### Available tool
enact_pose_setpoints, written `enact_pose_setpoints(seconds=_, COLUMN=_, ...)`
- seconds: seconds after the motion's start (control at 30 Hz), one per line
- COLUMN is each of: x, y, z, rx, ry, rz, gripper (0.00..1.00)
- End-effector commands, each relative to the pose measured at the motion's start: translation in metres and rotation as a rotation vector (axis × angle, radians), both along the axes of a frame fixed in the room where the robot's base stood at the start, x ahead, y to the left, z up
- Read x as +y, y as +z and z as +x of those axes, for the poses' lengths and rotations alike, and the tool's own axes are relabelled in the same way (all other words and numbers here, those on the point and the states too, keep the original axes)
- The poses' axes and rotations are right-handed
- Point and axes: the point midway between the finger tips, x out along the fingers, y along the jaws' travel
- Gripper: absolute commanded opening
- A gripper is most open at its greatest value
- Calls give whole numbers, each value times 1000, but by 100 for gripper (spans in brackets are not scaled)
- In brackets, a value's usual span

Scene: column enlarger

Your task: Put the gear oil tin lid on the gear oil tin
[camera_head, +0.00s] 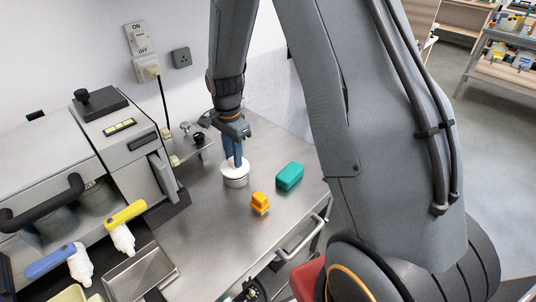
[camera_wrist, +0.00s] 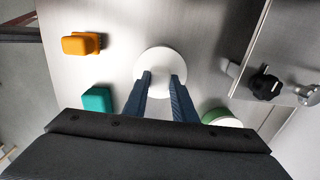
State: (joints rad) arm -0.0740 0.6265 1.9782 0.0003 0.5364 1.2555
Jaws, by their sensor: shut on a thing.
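My gripper (camera_head: 236,162) points down, its blue fingers shut on the gear oil tin lid (camera_wrist: 160,58). The lid is a round white disc, wider than the fingertips. In the wrist view the lid hides the tin below.
An orange block (camera_head: 260,203) and a teal block (camera_head: 290,177) are on the steel table to the right. A round green-and-white thing (camera_wrist: 222,118) is partly hidden by my gripper in the wrist view. Black knobs (camera_head: 198,138) and a grey machine (camera_head: 125,145) stand to the left.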

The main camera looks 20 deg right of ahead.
Motion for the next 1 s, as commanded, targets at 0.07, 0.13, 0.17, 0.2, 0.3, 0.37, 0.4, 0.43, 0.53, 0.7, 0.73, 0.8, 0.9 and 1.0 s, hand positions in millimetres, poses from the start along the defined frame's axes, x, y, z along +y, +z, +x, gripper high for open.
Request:
enact_pose_setpoints(seconds=0.07, x=0, y=-1, z=0, rx=0, ry=0, rz=0, gripper=0)
enact_pose_setpoints(seconds=0.13, x=0, y=-3, z=0, rx=0, ry=0, rz=0, gripper=0)
enact_pose_setpoints(seconds=0.17, x=0, y=-3, z=0, rx=0, ry=0, rz=0, gripper=0)
enact_pose_setpoints(seconds=0.2, x=0, y=-4, z=0, rx=0, ry=0, rz=0, gripper=0)
enact_pose_setpoints(seconds=0.3, x=0, y=-6, z=0, rx=0, ry=0, rz=0, gripper=0)
enact_pose_setpoints(seconds=0.37, x=0, y=-7, z=0, rx=0, ry=0, rz=0, gripper=0)
enact_pose_setpoints(seconds=0.4, x=0, y=-8, z=0, rx=0, ry=0, rz=0, gripper=0)
enact_pose_setpoints(seconds=0.43, x=0, y=-8, z=0, rx=0, ry=0, rz=0, gripper=0)
enact_pose_setpoints(seconds=0.53, x=0, y=-10, z=0, rx=0, ry=0, rz=0, gripper=0)
enact_pose_setpoints(seconds=0.7, x=0, y=-11, z=0, rx=0, ry=0, rz=0, gripper=0)
enact_pose_setpoints(seconds=0.73, x=0, y=-11, z=0, rx=0, ry=0, rz=0, gripper=0)
enact_pose_setpoints(seconds=0.8, x=0, y=-11, z=0, rx=0, ry=0, rz=0, gripper=0)
enact_pose_setpoints(seconds=0.9, x=0, y=-11, z=0, rx=0, ry=0, rz=0, gripper=38)
enact_pose_setpoints(seconds=1.0, x=0, y=-11, z=0, rx=0, ry=0, rz=0, gripper=46)
